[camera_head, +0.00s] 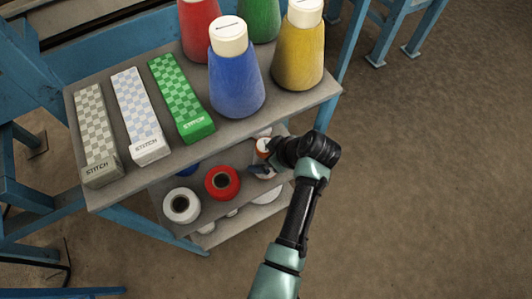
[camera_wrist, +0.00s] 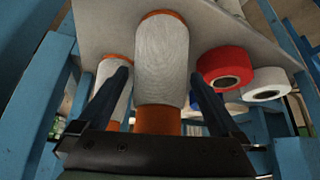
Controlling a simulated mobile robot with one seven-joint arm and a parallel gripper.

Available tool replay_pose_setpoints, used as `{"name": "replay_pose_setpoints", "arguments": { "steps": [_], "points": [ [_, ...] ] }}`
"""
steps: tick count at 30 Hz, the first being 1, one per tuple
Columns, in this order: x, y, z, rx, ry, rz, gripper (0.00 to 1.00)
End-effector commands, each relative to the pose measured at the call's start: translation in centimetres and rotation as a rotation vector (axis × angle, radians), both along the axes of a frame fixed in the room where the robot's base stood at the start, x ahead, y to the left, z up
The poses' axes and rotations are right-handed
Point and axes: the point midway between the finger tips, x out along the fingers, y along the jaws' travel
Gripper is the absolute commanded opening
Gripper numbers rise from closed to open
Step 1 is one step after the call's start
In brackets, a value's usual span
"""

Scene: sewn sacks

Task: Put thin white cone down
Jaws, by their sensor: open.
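A thin white cone (camera_wrist: 161,50) with an orange tube end stands out between the two fingers of my gripper (camera_wrist: 160,78) in the wrist view. The fingers are open, one on each side of it, with a visible gap at least on the right. A second white cone (camera_wrist: 108,76) with orange ends shows partly behind the left finger. In the head view my gripper (camera_head: 262,171) is at the lower shelf, under the table's right edge. White and orange parts of a cone (camera_head: 262,147) show beside it, mostly hidden by my arm and the upper top.
A red spool (camera_head: 222,182) and a white spool (camera_head: 182,205) lie on the lower shelf (camera_head: 160,188). The grey upper top (camera_head: 150,180) overhangs it and bears large cones, including a blue one (camera_head: 236,80), and patterned STITCH boxes (camera_head: 182,98). Floor at right is clear.

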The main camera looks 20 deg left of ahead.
Motion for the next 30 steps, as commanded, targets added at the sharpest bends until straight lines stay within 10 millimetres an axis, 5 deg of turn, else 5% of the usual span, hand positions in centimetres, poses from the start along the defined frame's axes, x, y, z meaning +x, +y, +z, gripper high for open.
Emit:
{"name": "replay_pose_setpoints", "arguments": {
  "steps": [7,21,30],
  "points": [
    [-0.2,-0.8,1.6,0.001,-0.002,-0.003,1.00],
    [-1.7,-5.5,9.3,0.000,-0.002,-0.001,1.00],
    [-2.0,-6.2,10.4,0.000,0.000,0.000,1.00]
  ]
}}
